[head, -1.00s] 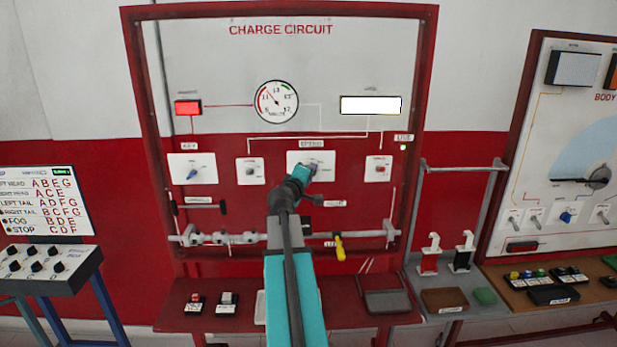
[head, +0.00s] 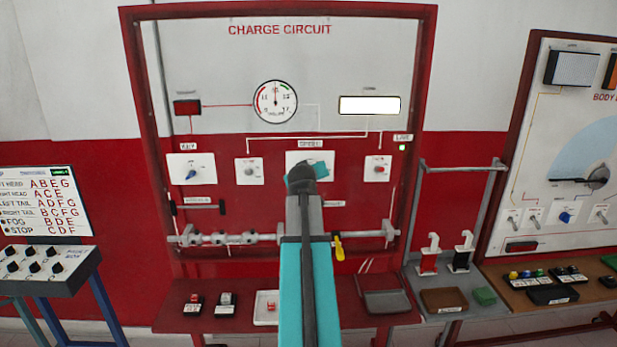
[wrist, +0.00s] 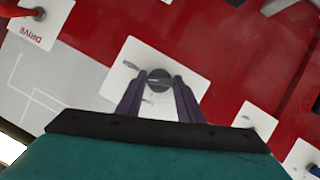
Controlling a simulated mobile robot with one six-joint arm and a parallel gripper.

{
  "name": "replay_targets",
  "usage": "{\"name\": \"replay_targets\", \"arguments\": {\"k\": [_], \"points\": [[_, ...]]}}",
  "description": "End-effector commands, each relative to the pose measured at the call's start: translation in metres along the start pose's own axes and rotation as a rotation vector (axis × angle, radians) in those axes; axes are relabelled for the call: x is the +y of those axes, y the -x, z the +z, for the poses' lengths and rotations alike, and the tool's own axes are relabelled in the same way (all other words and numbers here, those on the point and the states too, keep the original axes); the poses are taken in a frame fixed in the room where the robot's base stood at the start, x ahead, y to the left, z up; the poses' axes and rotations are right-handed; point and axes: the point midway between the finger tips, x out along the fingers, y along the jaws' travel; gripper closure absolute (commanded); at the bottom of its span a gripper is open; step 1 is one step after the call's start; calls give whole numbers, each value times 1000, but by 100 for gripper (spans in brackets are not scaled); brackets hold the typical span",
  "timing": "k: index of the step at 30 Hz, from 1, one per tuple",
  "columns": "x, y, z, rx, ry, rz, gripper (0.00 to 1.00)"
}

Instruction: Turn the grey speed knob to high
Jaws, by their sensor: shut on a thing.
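The grey speed knob (wrist: 159,80) sits on a white plate (wrist: 130,60) in the wrist view. My gripper (wrist: 160,88) has its two dark fingers on either side of the knob, shut on it. The knob's pointer setting cannot be read clearly. The round gauge (head: 275,101) above has its needle pointing about straight up. The red lamp (head: 187,107) at its left looks dark.
The key switch plate (head: 191,168) and a small knob plate (head: 249,171) are left of my gripper, and a red-button plate (head: 378,169) is to the right. A rail (head: 205,239) with a yellow handle (head: 338,247) runs below. A shelf (head: 170,315) juts out underneath.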

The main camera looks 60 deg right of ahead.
Motion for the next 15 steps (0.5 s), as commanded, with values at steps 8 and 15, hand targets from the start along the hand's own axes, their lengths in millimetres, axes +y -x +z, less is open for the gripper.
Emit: {"name": "replay_targets", "arguments": {"k": [8,15], "points": [[6,-1,-3,12,-204,-77,89],[7,-1,-2,10,-317,-124,89]]}}
